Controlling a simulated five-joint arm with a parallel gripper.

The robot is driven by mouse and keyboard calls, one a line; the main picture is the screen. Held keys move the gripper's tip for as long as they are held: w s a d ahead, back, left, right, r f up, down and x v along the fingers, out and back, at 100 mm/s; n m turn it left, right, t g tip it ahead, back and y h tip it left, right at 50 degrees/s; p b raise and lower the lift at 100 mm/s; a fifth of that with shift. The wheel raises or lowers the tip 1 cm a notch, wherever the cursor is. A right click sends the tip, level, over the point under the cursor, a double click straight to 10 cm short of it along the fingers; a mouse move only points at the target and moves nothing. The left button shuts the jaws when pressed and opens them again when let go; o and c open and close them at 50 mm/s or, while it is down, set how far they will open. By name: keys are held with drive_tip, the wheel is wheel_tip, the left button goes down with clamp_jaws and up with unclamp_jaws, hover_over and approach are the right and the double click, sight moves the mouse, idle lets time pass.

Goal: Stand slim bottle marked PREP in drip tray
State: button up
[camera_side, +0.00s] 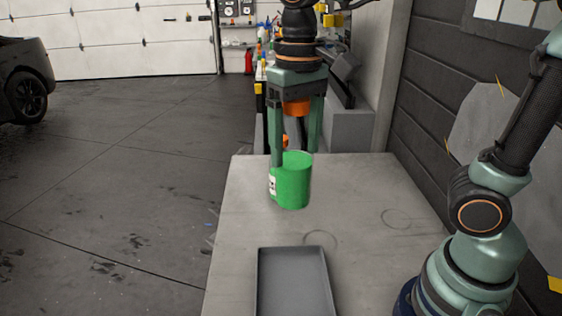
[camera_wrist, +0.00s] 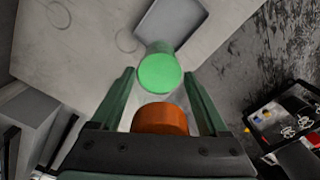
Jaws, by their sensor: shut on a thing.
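A green cylindrical bottle (camera_side: 292,182) is held upright, or nearly so, between the fingers of my gripper (camera_side: 295,156). A white label shows at its left edge in the side view; its writing is too small to read. In the wrist view, the bottle's round green top (camera_wrist: 160,73) sits between the tips of my gripper (camera_wrist: 159,75). The dark grey drip tray (camera_side: 291,283) lies on the bench, nearer the side camera than the bottle. The tray (camera_wrist: 172,22) also shows beyond the bottle in the wrist view. It looks empty. How high the bottle is above the bench is hard to tell.
The grey bench top (camera_side: 238,228) has faint ring marks and is clear around the tray. Its left edge drops to the dark floor (camera_side: 120,220). A shelf and cluttered bench with a red extinguisher (camera_side: 249,62) stand behind. A dark wall is at the right.

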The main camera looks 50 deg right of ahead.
sight(297, 178)
wheel_tip(297, 178, down, 19)
idle(0.5)
drive_tip(key=shift+f, duration=0.2)
drive_tip(key=o, duration=1.5)
wheel_tip(297, 178, up, 12)
drive_tip(key=shift+d+r, duration=0.2)
drive_tip(key=shift+r, duration=0.05)
drive_tip(key=d+r+t, duration=0.1)
drive_tip(key=d+t, duration=0.1)
drive_tip(key=d+r+n+t, duration=0.1)
drive_tip(key=d, duration=0.2)
drive_tip(key=d+r+n+t, duration=0.1)
drive_tip(key=d+t, duration=0.1)
drive_tip(key=d, duration=0.1)
drive_tip(key=shift+s+d+r+t, duration=0.15)
drive_tip(key=shift+s+d+t, duration=0.05)
drive_tip(key=shift+s+t, duration=0.15)
